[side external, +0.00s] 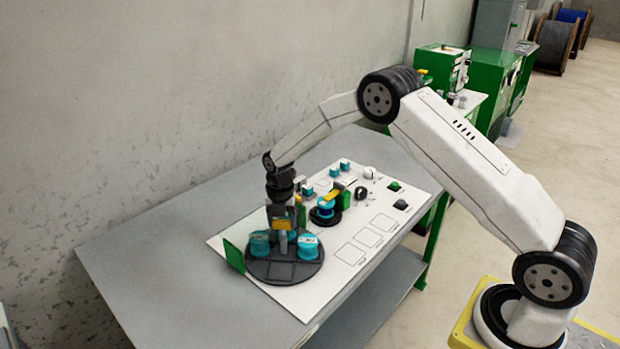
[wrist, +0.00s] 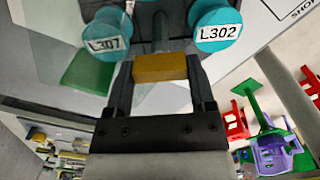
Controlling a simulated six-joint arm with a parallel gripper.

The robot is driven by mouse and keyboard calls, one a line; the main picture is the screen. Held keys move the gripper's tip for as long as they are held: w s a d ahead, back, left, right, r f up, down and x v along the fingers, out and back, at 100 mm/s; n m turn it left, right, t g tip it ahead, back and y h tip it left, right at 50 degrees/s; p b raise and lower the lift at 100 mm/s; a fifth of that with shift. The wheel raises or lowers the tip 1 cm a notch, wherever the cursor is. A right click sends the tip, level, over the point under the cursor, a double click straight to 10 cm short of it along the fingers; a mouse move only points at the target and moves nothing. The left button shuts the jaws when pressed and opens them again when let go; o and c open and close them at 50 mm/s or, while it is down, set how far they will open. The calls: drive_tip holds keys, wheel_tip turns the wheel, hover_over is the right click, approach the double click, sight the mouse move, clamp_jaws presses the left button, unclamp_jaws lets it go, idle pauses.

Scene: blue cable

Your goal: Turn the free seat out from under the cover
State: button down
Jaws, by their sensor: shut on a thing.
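A dark round turntable (side external: 285,271) lies on the white board, its front showing bare marked seats. Teal spools stand on it: one at left (side external: 260,243), one at right (side external: 307,246), and another partly hidden behind the centre post. The wrist view shows spools labelled L307 (wrist: 107,33) and L302 (wrist: 216,28). My gripper (wrist: 160,75) is shut on an ochre block (wrist: 160,67) at the grey post (wrist: 161,32), above the turntable's middle. Green upright panels stand at left (side external: 234,256) and behind, partly hidden; I cannot tell which is the cover.
A smaller black stand (side external: 325,214) with a teal spool and yellow bar is behind right. The white board (side external: 339,277) has outlined squares (side external: 350,254) at right. More small teal parts (side external: 340,167) are at its back. The grey table (side external: 170,265) is clear at left.

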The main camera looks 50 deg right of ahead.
drive_tip(key=shift+n, duration=3.7)
unclamp_jaws()
drive_tip(key=shift+r, duration=0.15)
drive_tip(key=shift+r, duration=3.85)
